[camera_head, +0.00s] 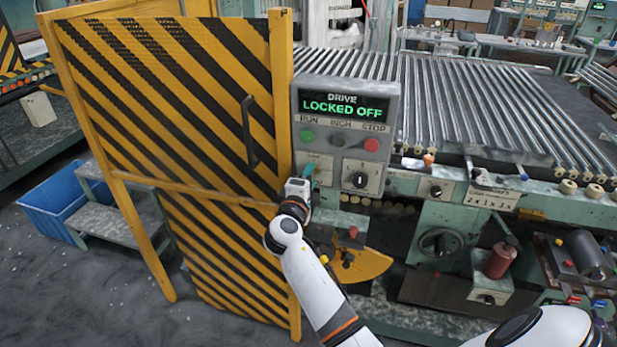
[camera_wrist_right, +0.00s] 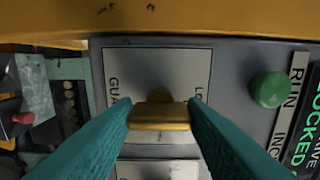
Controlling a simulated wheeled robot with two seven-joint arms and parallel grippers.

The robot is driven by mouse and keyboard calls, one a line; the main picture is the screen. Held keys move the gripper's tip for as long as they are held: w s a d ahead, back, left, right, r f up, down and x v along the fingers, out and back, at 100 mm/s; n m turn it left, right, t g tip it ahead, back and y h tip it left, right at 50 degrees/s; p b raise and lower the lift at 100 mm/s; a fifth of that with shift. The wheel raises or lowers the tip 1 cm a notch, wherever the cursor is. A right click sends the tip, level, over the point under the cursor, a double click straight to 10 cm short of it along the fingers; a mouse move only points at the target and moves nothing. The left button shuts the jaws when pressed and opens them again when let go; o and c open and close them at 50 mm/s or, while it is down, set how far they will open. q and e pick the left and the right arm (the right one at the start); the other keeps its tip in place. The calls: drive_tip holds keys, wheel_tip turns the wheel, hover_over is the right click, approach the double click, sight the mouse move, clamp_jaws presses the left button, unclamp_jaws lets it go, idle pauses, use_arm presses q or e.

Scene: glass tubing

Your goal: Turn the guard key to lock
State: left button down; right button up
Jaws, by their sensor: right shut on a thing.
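The guard key (camera_wrist_right: 159,117) is a brass-coloured bar in the right wrist view, in front of a pale label plate (camera_wrist_right: 180,70) partly reading "GUA" and "LO". My right gripper (camera_wrist_right: 160,108) is shut on it, with one teal finger on each side. In the head view my right gripper (camera_head: 308,172) is at the lower left of the grey control box (camera_head: 396,110) and hides the key. The box's display (camera_head: 343,104) reads "DRIVE LOCKED OFF" in green. My left gripper is not in view.
A yellow-and-black striped guard gate (camera_head: 180,95) with a dark handle (camera_head: 249,130) stands just left of the box. Green (camera_head: 308,136) and red (camera_head: 371,145) buttons and a black rotary knob (camera_head: 360,180) are close by. A roller bed (camera_head: 480,100) spreads to the right.

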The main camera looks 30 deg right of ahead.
drive_tip(key=shift+d+r, duration=0.1)
drive_tip(key=shift+r, duration=0.05)
drive_tip(key=o, duration=0.7)
drive_tip(key=shift+o, duration=1.4)
drive_tip(key=shift+d, duration=0.1)
drive_tip(key=b+v, duration=0.3)
drive_tip(key=v, duration=0.9)
drive_tip(key=shift+w, duration=0.1)
